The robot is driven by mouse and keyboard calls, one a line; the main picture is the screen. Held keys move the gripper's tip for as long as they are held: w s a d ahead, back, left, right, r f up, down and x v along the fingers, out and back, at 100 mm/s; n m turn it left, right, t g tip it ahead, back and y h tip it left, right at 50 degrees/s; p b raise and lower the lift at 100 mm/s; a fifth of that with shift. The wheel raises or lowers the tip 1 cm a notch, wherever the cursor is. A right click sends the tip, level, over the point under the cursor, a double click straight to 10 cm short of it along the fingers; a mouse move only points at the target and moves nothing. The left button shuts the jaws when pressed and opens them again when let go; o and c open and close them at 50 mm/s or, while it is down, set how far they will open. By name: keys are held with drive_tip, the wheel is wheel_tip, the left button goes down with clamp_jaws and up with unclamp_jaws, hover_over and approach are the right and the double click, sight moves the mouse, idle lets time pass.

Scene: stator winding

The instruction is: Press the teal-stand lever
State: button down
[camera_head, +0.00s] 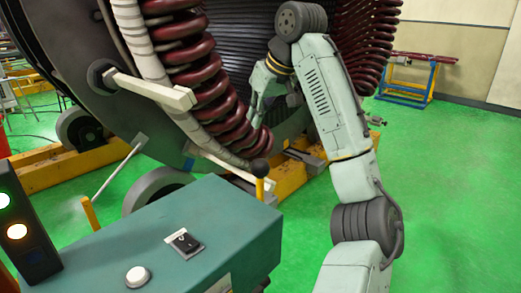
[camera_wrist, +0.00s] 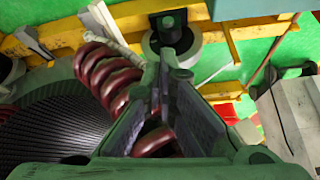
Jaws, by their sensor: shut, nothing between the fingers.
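The teal stand (camera_head: 215,215) fills the lower left of the head view. A lever with a dark ball knob (camera_head: 260,168) on a yellow stem rises at its far right corner. A white round button (camera_head: 137,276) and a small plate with a black switch (camera_head: 184,243) sit on its top. My gripper (camera_head: 256,108) is beyond the stand, beside the dark red coils, apart from the lever. In the wrist view its fingers (camera_wrist: 167,62) come together with nothing held. I cannot make out the lever in the wrist view.
The big stator with dark red coils (camera_head: 195,75) stands behind the stand and close to my gripper; the coils also show in the wrist view (camera_wrist: 108,75). A signal light box (camera_head: 20,230) is at the left. Green floor (camera_head: 450,190) is clear at the right.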

drive_tip(key=shift+a, duration=0.1)
wheel_tip(320, 180, down, 9)
drive_tip(key=shift+w+a+f+p, duration=0.15)
drive_tip(key=shift+w+a+p, duration=0.2)
drive_tip(key=shift+a+p, duration=0.1)
idle(0.5)
drive_tip(key=shift+d, duration=0.1)
